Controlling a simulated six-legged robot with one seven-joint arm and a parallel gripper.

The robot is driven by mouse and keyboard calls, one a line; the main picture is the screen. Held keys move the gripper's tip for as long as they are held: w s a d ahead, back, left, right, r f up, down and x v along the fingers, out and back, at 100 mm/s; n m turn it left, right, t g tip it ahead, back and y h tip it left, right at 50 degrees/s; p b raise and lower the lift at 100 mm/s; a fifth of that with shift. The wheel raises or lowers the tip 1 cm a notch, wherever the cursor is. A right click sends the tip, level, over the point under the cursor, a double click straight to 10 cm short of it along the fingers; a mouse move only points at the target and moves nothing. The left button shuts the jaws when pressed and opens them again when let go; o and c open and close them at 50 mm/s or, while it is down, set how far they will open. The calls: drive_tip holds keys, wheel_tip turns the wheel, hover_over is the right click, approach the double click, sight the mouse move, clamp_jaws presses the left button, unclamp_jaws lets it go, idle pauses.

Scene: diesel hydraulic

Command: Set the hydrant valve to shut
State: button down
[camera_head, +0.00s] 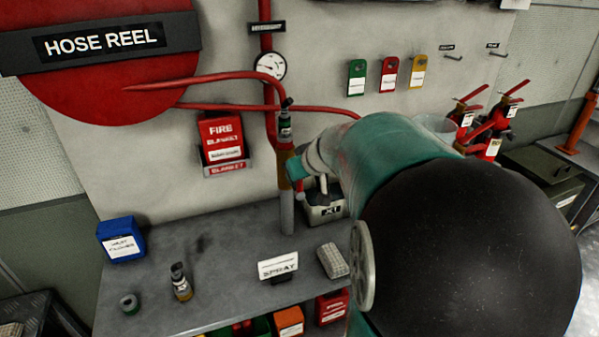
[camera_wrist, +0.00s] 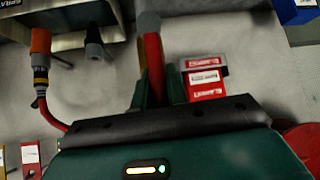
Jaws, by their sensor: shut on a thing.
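In the head view the red riser pipe (camera_head: 266,85) runs down the wall past a round gauge. Below it a brass-coloured pipe section (camera_head: 284,178) ends in a grey lower part (camera_head: 287,215). My gripper (camera_head: 294,172) is at this brass section, partly hidden by my arm. In the wrist view, which looks upside down, my gripper's fingers (camera_wrist: 156,95) are shut on a red bar (camera_wrist: 153,62), apparently the hydrant valve's handle. The bar lies roughly along the pipe, by a grey end (camera_wrist: 149,25). The exact grip and the valve body are hidden.
A grey bench (camera_head: 225,250) below holds a blue box (camera_head: 121,240), a small bottle (camera_head: 180,282) and a spray sign (camera_head: 278,266). A fire blanket box (camera_head: 222,140) hangs left of the pipe. Red extinguishers (camera_head: 490,120) stand right. An orange-ended hose (camera_wrist: 40,65) shows in the wrist view.

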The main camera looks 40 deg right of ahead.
idle(0.4)
drive_tip(key=c, duration=1.4)
unclamp_jaws()
drive_tip(key=v, duration=1.3)
drive_tip(key=shift+s+r, duration=0.25)
drive_tip(key=shift+r, duration=0.05)
drive_tip(key=s+a+f+g, duration=0.1)
drive_tip(key=s+a+f, duration=0.2)
drive_tip(key=a, duration=0.4)
drive_tip(key=s+a+f+g, duration=0.1)
drive_tip(key=s+a+f, duration=0.2)
drive_tip(key=a, duration=0.5)
drive_tip(key=s+a+f+n+g+y, duration=0.1)
drive_tip(key=s+a+f, duration=0.2)
drive_tip(key=a, duration=0.5)
drive_tip(key=shift+s+a, duration=0.25)
drive_tip(key=shift+s, duration=0.15)
